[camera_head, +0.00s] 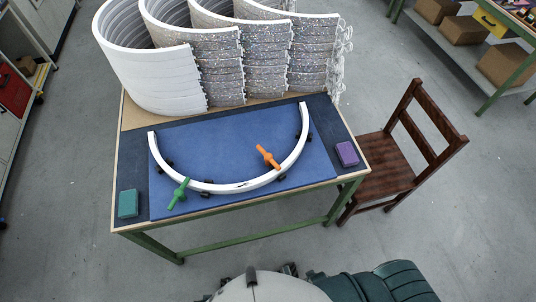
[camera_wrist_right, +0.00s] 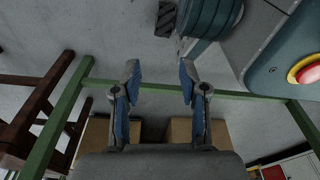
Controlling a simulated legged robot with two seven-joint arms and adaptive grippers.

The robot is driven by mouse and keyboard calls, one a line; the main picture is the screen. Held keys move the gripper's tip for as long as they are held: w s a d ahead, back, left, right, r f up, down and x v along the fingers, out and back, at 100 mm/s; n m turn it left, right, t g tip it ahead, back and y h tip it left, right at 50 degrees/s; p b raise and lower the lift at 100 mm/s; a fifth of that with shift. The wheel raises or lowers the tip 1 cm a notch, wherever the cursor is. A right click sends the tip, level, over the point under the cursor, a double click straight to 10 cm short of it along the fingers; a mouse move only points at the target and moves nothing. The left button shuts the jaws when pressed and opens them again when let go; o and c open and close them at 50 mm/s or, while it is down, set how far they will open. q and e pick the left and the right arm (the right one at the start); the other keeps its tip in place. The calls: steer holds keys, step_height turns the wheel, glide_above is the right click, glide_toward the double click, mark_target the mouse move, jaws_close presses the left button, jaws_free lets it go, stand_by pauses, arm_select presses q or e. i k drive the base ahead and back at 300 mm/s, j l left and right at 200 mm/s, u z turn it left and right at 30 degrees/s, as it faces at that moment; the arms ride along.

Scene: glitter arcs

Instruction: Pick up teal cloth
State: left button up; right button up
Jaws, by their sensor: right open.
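The teal cloth (camera_head: 128,203) is a small folded block lying flat at the front left corner of the table, beside the blue mat. Nothing covers it in the head view, and I do not see it in the right wrist view. My right gripper (camera_wrist_right: 159,74) is open with nothing between its fingers, in the right wrist view. I see a green table frame and floor beyond it, and it is apart from the cloth. My left gripper is not in view.
On the table (camera_head: 117,190), a white arc (camera_head: 222,188) lies on the blue mat (camera_head: 230,150) with a green clamp (camera_head: 178,194) and an orange clamp (camera_head: 268,156). A purple block (camera_head: 347,153) is at right. Glittery arcs (camera_head: 220,60) stand behind. A chair (camera_head: 400,155) stands right.

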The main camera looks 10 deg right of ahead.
mark_target(128, 199)
steer(key=u, duration=1.35)
